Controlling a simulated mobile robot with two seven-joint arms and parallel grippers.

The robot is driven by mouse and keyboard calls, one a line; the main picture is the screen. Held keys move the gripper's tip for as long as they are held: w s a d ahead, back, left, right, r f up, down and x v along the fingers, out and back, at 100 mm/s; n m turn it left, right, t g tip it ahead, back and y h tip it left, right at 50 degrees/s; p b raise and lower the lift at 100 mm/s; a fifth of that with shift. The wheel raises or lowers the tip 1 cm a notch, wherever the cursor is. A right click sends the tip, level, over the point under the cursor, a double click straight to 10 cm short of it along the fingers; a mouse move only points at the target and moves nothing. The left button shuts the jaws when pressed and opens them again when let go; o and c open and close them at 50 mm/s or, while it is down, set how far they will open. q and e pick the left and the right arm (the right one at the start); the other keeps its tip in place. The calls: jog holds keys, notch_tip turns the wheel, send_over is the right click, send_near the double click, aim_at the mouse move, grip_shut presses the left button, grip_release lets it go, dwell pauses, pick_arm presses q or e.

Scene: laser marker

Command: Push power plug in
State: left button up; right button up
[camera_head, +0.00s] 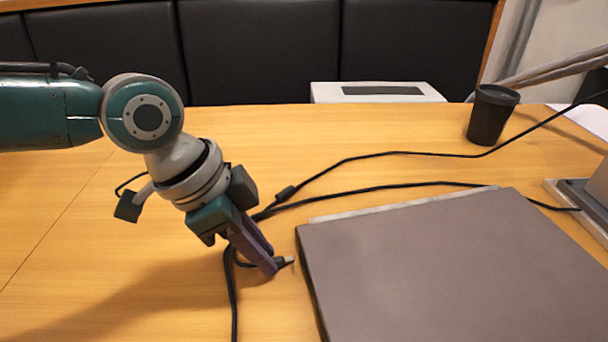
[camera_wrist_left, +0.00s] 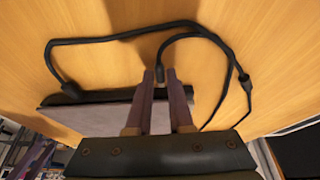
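The power plug (camera_head: 286,261) is a small black connector with a light metal tip on a black cable. It sits at the fingertips of my left gripper (camera_head: 270,268), just left of the dark grey flat slab (camera_head: 430,270). Its tip points right toward the slab's left edge, with a gap between them. In the left wrist view, the purple fingers of my left gripper (camera_wrist_left: 160,76) are close together, with the cable end running between their tips. The fingers hide most of the plug. No socket is visible on the slab. My right gripper is not in view.
A black cable (camera_head: 360,193) with a thick block (camera_head: 286,193) crosses the table behind the slab. A black cup (camera_head: 492,115) stands at the back right. A grey device (camera_head: 585,205) is at the right edge. The left table area is mostly clear.

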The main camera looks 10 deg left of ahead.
pick_arm(q)
grip_shut()
